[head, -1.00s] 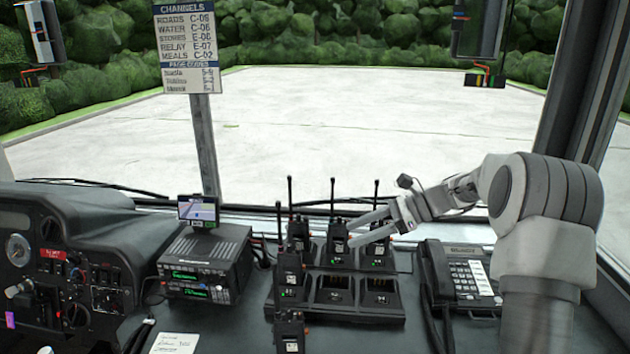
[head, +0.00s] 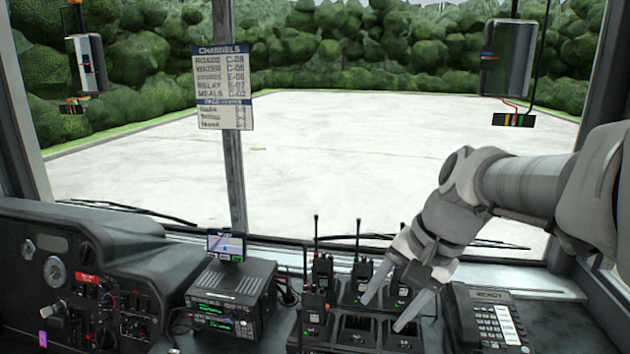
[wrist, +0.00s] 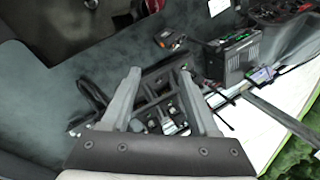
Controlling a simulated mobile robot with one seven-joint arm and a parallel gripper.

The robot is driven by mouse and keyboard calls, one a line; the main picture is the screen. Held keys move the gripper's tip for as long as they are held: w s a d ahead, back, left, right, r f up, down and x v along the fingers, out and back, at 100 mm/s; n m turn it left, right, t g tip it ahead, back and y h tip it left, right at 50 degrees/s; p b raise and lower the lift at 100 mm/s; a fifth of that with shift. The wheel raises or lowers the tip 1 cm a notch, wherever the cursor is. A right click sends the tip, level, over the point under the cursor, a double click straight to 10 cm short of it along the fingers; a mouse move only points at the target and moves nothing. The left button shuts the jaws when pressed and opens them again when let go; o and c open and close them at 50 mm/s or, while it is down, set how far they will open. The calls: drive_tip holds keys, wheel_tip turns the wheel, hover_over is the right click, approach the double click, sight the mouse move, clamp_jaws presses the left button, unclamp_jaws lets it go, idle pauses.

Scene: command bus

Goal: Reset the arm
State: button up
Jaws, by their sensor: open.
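My gripper (head: 386,312) is open, with its two grey fingers spread and pointing down over the right side of the radio charger (head: 352,337). Nothing shows between the fingers. Several black handheld radios stand in the charger, among them one at the back left (head: 322,272), one in the back middle (head: 359,284) and one at the front left (head: 315,312). A back right radio (head: 400,290) is partly hidden behind my gripper. In the wrist view my fingers (wrist: 160,100) are apart over the charger, which is partly covered by them.
A desk phone (head: 488,318) stands right of the charger. A radio set (head: 229,297) with a small screen (head: 227,245) stands left of it. The windshield lies behind, with a channels sign (head: 222,87) on its post. Dashboard controls (head: 85,285) fill the far left.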

drive_tip(key=s+d+n+t+h+p, duration=0.1)
drive_tip(key=s+n, duration=0.2)
drive_tip(key=s, duration=0.3)
drive_tip(key=s+d+r+n+t+h+p, duration=0.1)
drive_tip(key=s+d+n+t+h, duration=0.1)
drive_tip(key=s+n, duration=0.2)
drive_tip(key=shift+s+r+n+h+p, duration=0.3)
drive_tip(key=shift+s, duration=0.8)
